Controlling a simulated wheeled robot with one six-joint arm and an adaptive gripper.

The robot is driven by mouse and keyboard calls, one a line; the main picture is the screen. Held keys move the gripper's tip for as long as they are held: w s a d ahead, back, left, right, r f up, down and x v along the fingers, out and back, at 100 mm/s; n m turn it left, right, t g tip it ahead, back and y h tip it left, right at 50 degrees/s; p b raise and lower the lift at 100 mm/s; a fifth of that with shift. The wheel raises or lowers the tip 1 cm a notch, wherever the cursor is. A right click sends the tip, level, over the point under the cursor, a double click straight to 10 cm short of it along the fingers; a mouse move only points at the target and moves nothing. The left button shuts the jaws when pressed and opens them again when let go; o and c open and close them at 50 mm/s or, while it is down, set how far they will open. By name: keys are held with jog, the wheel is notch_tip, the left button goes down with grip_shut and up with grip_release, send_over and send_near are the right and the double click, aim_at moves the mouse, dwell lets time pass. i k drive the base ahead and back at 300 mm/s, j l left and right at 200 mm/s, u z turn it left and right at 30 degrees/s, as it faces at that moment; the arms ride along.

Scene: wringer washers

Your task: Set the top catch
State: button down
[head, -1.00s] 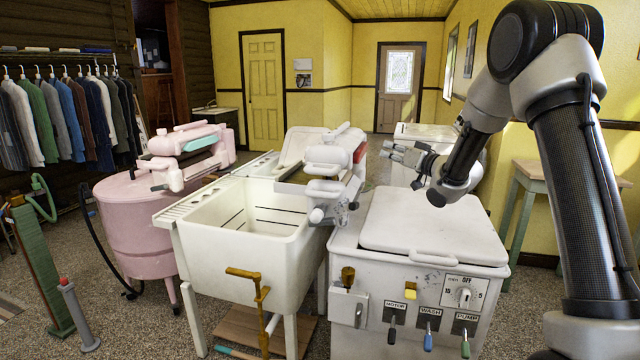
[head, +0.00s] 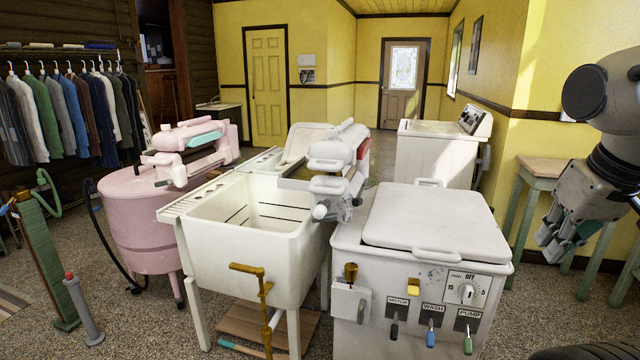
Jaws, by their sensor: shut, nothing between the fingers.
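The white square washer (head: 400,270) stands front right of centre with its lid (head: 437,218) down. A white wringer head (head: 332,155) sits at its back left corner, beside the cream tub (head: 215,258). A red part (head: 363,150) shows on the wringer's far side. I cannot make out which part is the top catch. My gripper (head: 556,252) is at the right, pointing down, shut and empty. It is apart from the washer and well to the right of the wringer.
A green-legged wooden table (head: 540,168) stands behind my gripper. A white appliance (head: 440,150) is behind the washer. A pink washer (head: 140,230) with its own wringer stands left of the tub. A brass handle (head: 262,290) juts out in front of the tub.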

aim_at(356, 202)
jog(key=i+j, duration=0.2)
jog(key=i, duration=0.3)
jog(key=i+j, duration=0.15)
jog(key=i, duration=0.3)
